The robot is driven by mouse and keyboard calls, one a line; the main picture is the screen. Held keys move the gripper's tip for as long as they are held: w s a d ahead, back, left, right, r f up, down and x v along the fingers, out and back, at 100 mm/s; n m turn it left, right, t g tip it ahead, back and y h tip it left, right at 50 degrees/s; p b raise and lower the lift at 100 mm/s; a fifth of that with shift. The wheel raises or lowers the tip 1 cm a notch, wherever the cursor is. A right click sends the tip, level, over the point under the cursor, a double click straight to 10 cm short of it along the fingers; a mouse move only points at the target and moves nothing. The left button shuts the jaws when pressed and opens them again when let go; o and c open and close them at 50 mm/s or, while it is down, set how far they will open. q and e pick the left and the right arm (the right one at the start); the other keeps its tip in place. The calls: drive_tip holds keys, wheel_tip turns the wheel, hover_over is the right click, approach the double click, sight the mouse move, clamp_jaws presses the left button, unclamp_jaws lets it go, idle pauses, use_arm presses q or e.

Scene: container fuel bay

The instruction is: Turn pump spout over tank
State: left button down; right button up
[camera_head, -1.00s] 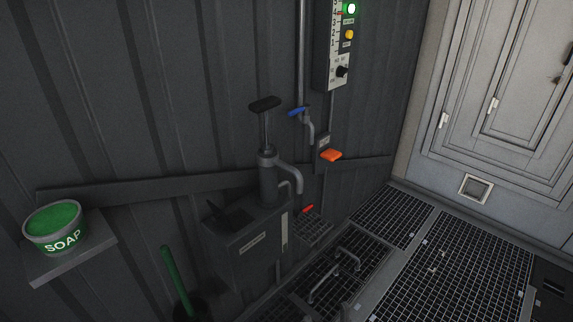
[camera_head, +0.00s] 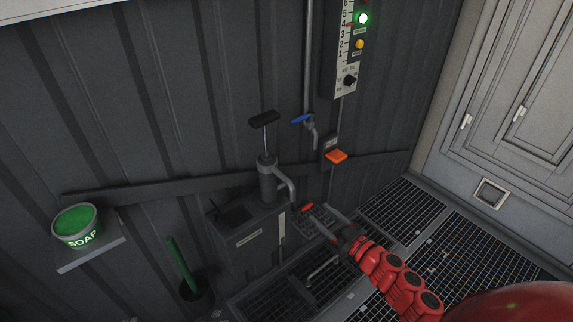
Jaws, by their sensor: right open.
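The hand pump (camera_head: 267,182) stands upright on a dark tank box (camera_head: 250,238) against the ribbed wall, with a black T-handle (camera_head: 264,118) on top. Its curved grey spout (camera_head: 287,184) bends out to the right and down, beside the box's right side. An opening shows in the box top, left of the pump. My right gripper (camera_head: 328,220) comes in from the lower right on a red arm. Its jaws are open and empty, right of and below the spout, apart from it. My left gripper is not in view.
A blue-handled tap (camera_head: 302,120) and an orange paddle (camera_head: 336,156) are on the wall behind. A red handle (camera_head: 308,207) sits near my gripper. A gauge panel (camera_head: 345,60) hangs above. A soap tub (camera_head: 75,225) is on a shelf at left. Grated floor (camera_head: 400,205) lies right.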

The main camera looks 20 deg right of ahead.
sight(292, 185)
drive_tip(key=x, duration=0.5)
drive_tip(key=p+x, duration=0.1)
drive_tip(key=x, duration=0.5)
drive_tip(key=d+x, duration=0.1)
drive_tip(key=x, duration=0.5)
drive_tip(key=shift+w+p, duration=0.3)
drive_tip(key=shift+p, duration=0.1)
drive_tip(key=shift+w+a+f, duration=0.1)
drive_tip(key=shift+w, duration=0.1)
clamp_jaws()
idle(0.4)
